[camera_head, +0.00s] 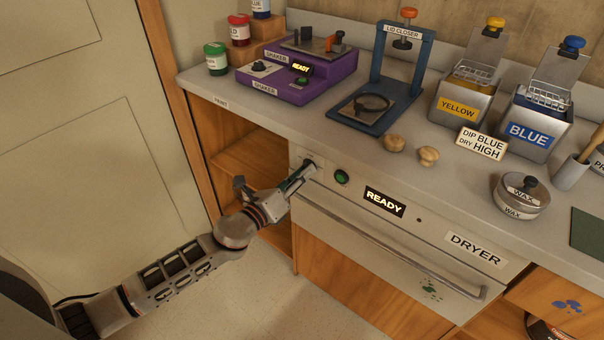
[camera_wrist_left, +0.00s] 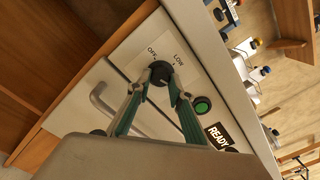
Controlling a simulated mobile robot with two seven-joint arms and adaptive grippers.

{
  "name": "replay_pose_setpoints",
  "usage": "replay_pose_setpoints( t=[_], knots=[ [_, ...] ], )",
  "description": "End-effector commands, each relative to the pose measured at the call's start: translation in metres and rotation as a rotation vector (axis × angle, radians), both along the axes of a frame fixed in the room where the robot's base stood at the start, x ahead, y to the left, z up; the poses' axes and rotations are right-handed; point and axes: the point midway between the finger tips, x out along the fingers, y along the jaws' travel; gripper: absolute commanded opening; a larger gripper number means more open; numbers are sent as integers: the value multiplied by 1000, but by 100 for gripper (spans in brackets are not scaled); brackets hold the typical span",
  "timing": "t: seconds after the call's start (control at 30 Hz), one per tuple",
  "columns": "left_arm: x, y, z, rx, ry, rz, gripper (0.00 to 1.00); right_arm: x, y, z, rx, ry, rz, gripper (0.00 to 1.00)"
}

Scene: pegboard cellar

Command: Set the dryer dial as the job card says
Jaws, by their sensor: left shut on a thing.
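The job card (camera_head: 481,143) stands on the counter and reads "DIP BLUE DRY HIGH". The dryer (camera_head: 408,246) is the drawer front under the counter, with a lit "READY" display (camera_head: 384,202) and a green button (camera_head: 341,177). Its dark round dial (camera_wrist_left: 160,70) is at the panel's left end. My left gripper (camera_head: 303,172) is shut on the dial, a finger on each side, as the left wrist view (camera_wrist_left: 162,82) shows. "OFF" and "LOW" are readable around the dial; no "HIGH" mark is visible, and I cannot tell where the dial points. My right gripper is not in view.
A long handle (camera_head: 390,250) runs across the dryer front below the dial. The counter holds a purple shaker (camera_head: 297,70), a blue lid closer (camera_head: 375,119), yellow and blue tins, two wooden knobs and a wax tin (camera_head: 520,196). Open shelves (camera_head: 250,156) lie left of the dryer.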

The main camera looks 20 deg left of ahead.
Motion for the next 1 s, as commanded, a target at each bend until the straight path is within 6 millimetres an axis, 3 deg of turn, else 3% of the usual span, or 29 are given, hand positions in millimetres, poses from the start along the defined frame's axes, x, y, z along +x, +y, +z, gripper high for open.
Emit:
replay_pose_setpoints(
  t=[0.2,0.23,0.3,0.73,1.0],
  knots=[
    [0,-1,1,1,-1,-1,0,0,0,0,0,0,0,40],
    [0,0,1,1,-1,-1,23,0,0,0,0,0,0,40],
    [0,0,1,1,-1,-1,37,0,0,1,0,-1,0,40],
    [-5,2,-1,0,2,0,37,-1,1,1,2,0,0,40],
    [-45,16,-2,-1,3,0,37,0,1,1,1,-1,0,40]
  ],
)
